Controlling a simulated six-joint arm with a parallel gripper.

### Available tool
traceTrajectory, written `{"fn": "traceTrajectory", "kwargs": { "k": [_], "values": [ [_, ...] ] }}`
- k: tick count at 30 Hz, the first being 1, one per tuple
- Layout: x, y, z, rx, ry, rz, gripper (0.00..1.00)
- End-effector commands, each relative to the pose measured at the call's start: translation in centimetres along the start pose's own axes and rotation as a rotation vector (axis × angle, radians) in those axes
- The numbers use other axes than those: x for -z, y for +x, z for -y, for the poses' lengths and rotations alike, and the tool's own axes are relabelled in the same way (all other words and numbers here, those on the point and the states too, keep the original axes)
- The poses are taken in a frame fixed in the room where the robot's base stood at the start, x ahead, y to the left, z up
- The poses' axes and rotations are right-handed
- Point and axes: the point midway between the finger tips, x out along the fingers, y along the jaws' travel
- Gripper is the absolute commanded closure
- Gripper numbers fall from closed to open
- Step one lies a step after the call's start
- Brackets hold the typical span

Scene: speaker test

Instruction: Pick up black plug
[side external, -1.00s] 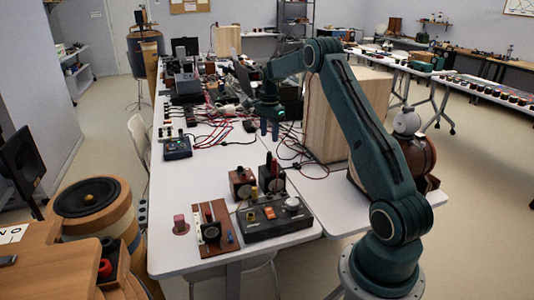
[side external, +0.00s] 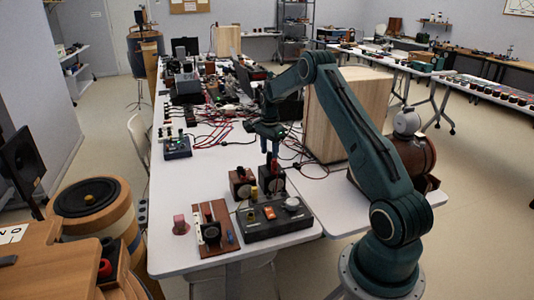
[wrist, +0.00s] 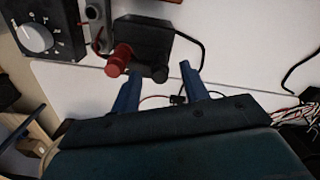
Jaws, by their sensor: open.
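The black plug (wrist: 160,74) sticks out of a small black box (wrist: 142,38) in the wrist view, beside a red plug (wrist: 118,60). My gripper (wrist: 158,80) is open with its two blue fingers apart. In the wrist view the black plug shows between the fingertips, with nothing gripped. In the side view my gripper (side external: 270,149) points down just above the black box (side external: 272,185) near the front of the white table. The plugs are small and partly hidden by the fingers there, so contact cannot be told.
A dark control panel with a white dial (side external: 273,220) and a brown board (side external: 214,230) stand in front. A brown box (side external: 241,184) is to the left. A large wooden cabinet (side external: 345,115) stands behind right, with wires (side external: 220,130) farther back.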

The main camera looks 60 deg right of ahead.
Motion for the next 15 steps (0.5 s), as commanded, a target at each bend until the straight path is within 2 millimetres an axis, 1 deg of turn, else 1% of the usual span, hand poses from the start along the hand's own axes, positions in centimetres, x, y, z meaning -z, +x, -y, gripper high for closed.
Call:
{"fn": "traceTrajectory", "kwargs": {
  "k": [1, 4, 15],
  "values": [
    [-0.01, 0.61, -0.04, -0.002, 0.0, 0.001, 0.55],
    [0.0, 1.3, -0.02, -0.001, 0.0, 0.0, 0.55],
    [-0.01, 1.52, -0.01, 0.0, 0.0, 0.0, 0.55]
  ]
}}
